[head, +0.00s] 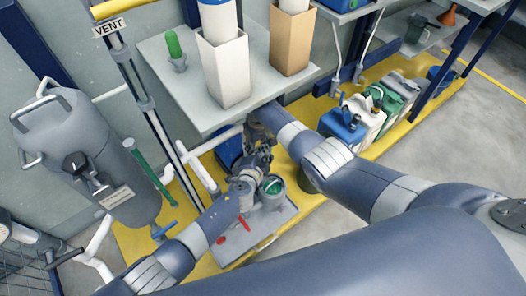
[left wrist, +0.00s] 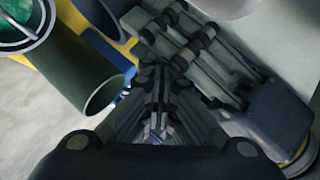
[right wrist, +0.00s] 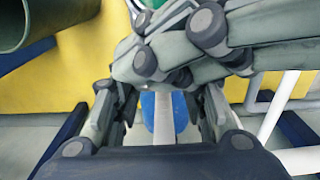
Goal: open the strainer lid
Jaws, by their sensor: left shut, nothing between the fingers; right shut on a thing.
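The strainer (head: 272,187) is a grey upright cylinder on the grey tray in the head view. Its top looks uncovered, and a green inside with a pale rim shows; it also shows at the top left of the left wrist view (left wrist: 20,28). I cannot make out the lid. My left gripper (head: 258,160) is shut and empty, just behind the strainer. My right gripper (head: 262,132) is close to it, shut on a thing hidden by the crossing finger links. In the right wrist view, a pale bar with blue behind it (right wrist: 165,125) shows between the finger links.
A grey shelf (head: 165,70) with tall boxes hangs over the work. A grey tank (head: 85,150) and white pipes stand at left. Canisters (head: 362,118) line the yellow platform at right.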

